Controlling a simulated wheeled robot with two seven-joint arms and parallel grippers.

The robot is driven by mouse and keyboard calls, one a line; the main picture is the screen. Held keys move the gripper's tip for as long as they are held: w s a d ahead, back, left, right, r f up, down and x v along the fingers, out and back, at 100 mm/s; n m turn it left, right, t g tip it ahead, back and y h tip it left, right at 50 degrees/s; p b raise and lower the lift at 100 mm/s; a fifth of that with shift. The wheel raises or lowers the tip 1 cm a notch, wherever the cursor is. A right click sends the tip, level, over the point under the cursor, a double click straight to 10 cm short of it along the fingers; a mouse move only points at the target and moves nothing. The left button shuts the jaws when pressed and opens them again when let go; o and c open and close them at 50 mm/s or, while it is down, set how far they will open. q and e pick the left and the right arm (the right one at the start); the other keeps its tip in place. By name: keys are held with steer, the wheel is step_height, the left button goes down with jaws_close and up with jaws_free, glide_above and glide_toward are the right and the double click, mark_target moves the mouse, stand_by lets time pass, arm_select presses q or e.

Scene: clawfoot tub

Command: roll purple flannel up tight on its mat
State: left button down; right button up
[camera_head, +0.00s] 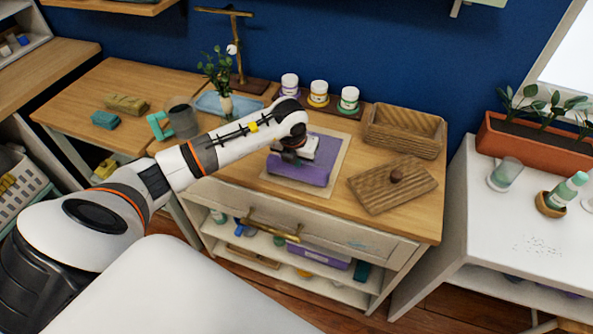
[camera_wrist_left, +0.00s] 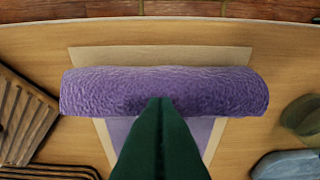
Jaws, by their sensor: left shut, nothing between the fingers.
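The purple flannel (camera_head: 309,172) lies on a beige mat (camera_head: 337,152) on the wooden counter, partly hidden by my left gripper (camera_head: 293,157) and its wrist. In the left wrist view the flannel (camera_wrist_left: 100,92) shows a thick roll lying crosswise near the counter's front edge, with a flat part (camera_wrist_left: 201,128) beyond it. The mat (camera_wrist_left: 160,55) shows past the roll on the front side. My left gripper (camera_wrist_left: 155,105) has its dark green fingers shut and empty, with the tips at the middle of the roll. I cannot tell whether they touch it. My right gripper is not in view.
A wooden basket (camera_head: 405,131) and a slatted wooden lid (camera_head: 391,187) with a knob stand right of the mat. Several small jars (camera_head: 318,94) line the back.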

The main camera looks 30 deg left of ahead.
arm_select(q)
steer(key=shift+w+a+f+b, duration=0.1)
steer(key=shift+w+a+b, duration=0.05)
steer(key=shift+w+b, duration=0.5)
stand_by(1.3)
steer(key=shift+w+a+f+b, duration=0.15)
steer(key=shift+w+b, duration=0.35)
steer(key=shift+b, duration=0.5)
stand_by(1.3)
steer(key=shift+w+a+b, duration=0.15)
steer(key=shift+w+b, duration=0.4)
steer(key=shift+b, duration=0.2)
stand_by(1.2)
steer(key=shift+w+r+p, duration=0.25)
steer(key=shift+r+p, duration=0.2)
steer(key=shift+r, duration=0.3)
steer(key=shift+s+r, duration=0.1)
steer(key=shift+r, duration=0.05)
